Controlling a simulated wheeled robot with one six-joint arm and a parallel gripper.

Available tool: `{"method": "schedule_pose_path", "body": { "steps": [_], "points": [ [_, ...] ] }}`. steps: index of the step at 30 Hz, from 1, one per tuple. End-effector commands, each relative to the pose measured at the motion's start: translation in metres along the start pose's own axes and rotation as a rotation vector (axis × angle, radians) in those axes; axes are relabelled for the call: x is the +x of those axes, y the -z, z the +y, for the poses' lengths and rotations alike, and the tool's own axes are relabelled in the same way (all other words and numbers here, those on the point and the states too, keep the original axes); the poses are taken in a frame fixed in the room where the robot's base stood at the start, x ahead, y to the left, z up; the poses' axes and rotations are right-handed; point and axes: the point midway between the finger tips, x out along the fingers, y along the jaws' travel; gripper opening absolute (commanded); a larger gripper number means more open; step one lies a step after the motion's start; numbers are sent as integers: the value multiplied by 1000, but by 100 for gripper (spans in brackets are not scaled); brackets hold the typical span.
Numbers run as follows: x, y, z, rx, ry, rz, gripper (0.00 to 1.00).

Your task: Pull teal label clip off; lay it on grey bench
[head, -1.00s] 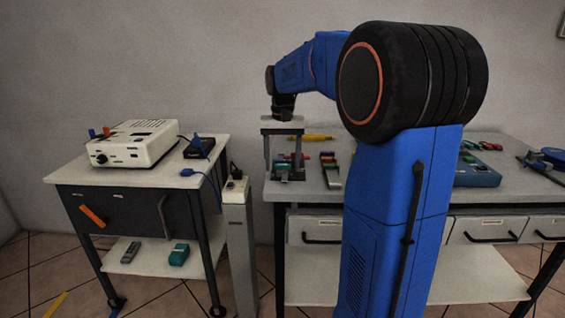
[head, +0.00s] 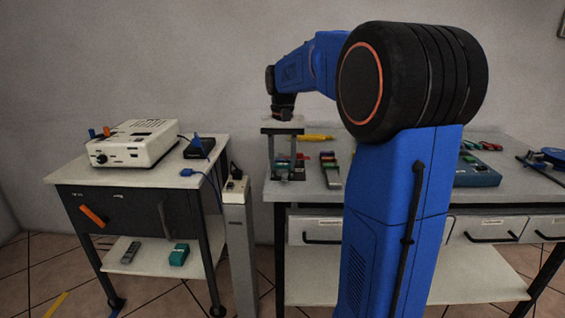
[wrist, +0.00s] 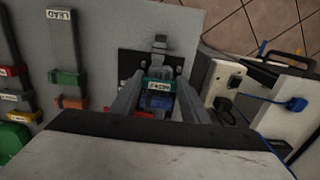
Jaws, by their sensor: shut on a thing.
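The teal label clip (wrist: 160,86) has a white label and sits at a small holder with a dark base plate (wrist: 128,62) on the grey bench (head: 312,191). My gripper (wrist: 160,97) points down over the holder, with one finger on each side of the clip, shut on it. In the head view my gripper (head: 282,171) is low at the bench's left end, where the clip is small and mostly hidden. Blue and red parts show beneath the clip in the wrist view.
Labelled clip strips (head: 331,170) lie right of my gripper, and a yellow tool (head: 315,138) lies behind. A socket post (head: 236,195) with plugs stands close left of the bench. A cart (head: 100,174) carries a white device (head: 133,143). Bare bench shows near the front edge.

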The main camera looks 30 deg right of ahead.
Motion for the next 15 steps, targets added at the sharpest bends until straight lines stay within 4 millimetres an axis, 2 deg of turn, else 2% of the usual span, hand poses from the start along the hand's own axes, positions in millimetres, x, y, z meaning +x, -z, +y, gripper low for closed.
{"method": "schedule_pose_path", "body": {
  "steps": [15],
  "points": [
    [-11,0,0,0,0,1,18]
  ]
}}
